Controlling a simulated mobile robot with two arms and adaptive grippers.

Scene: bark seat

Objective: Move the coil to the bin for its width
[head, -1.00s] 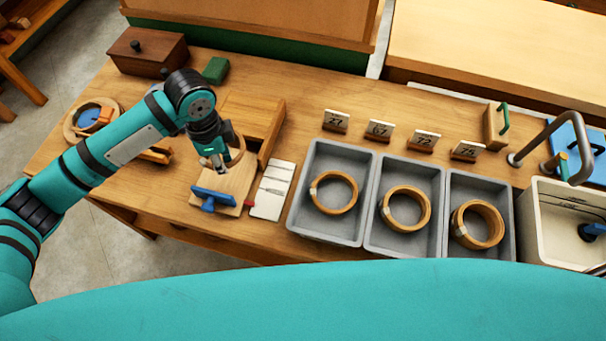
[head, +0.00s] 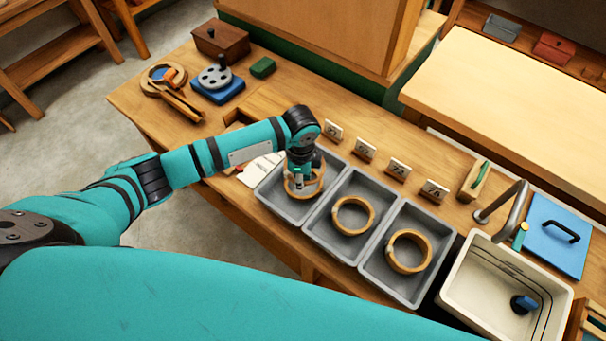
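My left gripper (head: 301,186) points down over the left grey bin (head: 271,196). It appears shut on a tan wooden coil (head: 318,187), which hangs at its fingertips, low over or inside that bin. Whether another coil lies beneath it is hidden. The middle grey bin (head: 318,232) holds a thin coil (head: 339,222). The right grey bin (head: 375,268) holds a thicker coil (head: 392,257). Several number cards, from the leftmost (head: 333,131) to the rightmost (head: 434,191), stand in a row behind the bins. My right gripper is not in view.
A cream basin (head: 455,285) with a grey tap (head: 515,200) stands right of the bins. A blue lidded board (head: 556,238) lies beyond it. A blue-based round tool (head: 219,86), wooden box (head: 221,42) and green block (head: 263,68) are at the bench's left end.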

